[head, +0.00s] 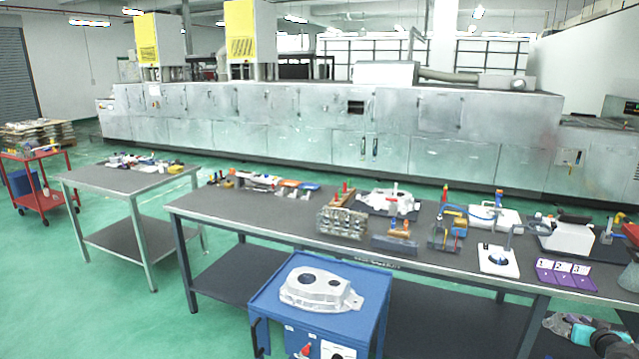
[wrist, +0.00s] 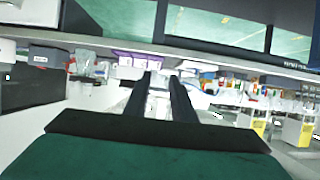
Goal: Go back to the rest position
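My gripper (wrist: 160,76) shows in the wrist view as two dark parallel fingers with a gap between them. It is open, and I see nothing held in the gap. The wrist view is strongly tilted, with the room upside down behind the fingers. In the head view, a teal and black piece sits at the lower right edge; I cannot tell whether it is part of my arm.
A long dark workbench (head: 290,212) carries castings, tools and purple numbered cards (head: 566,273). A blue cart (head: 375,287) with a casting (head: 318,287) stands in front. A smaller table (head: 100,180) and red cart (head: 62,193) stand left. Green floor at lower left is clear.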

